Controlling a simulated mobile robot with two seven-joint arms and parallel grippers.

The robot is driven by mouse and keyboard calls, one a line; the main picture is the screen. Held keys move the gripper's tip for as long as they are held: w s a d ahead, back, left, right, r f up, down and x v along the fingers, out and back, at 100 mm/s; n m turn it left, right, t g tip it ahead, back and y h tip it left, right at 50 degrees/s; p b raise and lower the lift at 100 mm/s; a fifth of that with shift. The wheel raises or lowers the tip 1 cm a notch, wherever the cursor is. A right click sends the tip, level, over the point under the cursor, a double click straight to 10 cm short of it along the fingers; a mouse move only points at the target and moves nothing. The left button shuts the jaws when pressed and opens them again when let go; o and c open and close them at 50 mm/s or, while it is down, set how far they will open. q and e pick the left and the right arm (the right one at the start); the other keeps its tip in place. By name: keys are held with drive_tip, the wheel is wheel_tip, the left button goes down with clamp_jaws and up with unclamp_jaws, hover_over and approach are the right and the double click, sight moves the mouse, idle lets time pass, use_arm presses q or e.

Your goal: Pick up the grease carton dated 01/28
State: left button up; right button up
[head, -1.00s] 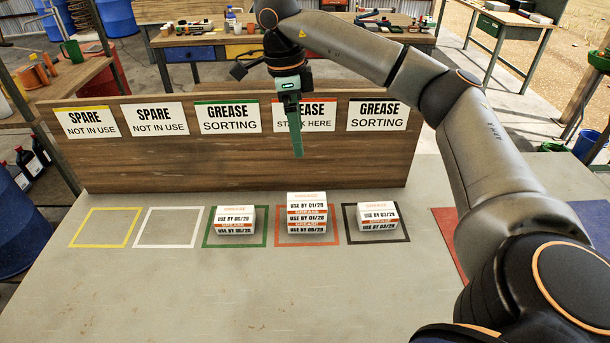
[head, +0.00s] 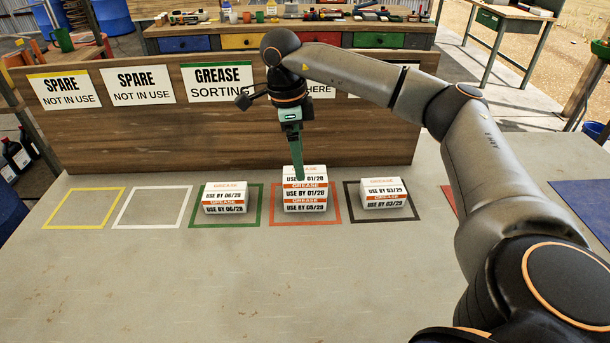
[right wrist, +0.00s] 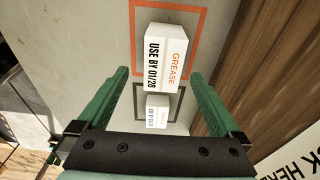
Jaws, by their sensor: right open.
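White grease cartons are stacked in the orange square. The top carton (head: 295,174) reads USE BY 01/28; part of it is behind my gripper. The carton under it (head: 305,193) seems to read 01/28 too, and the bottom one (head: 305,206) seems to read 05/29. My right gripper (head: 298,176) points down over the stack in the head view. In the right wrist view the top carton (right wrist: 164,60) shows USE BY 01/28, ahead of the open, empty fingers (right wrist: 158,85). My left gripper is not in view.
The yellow (head: 50,210) and white squares (head: 125,213) are empty. A wooden sign board (head: 150,140) stands behind the row. The front of the table (head: 200,290) is clear.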

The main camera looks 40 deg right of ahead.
sight(305, 182)
drive_tip(key=f, duration=0.4)
drive_tip(key=d+f, duration=0.1)
drive_tip(key=f, duration=0.2)
drive_tip(key=shift+s+d, duration=0.1)
drive_tip(key=shift+s, duration=0.1)
drive_tip(key=shift+c, duration=0.4)
drive_tip(key=c, duration=1.3)
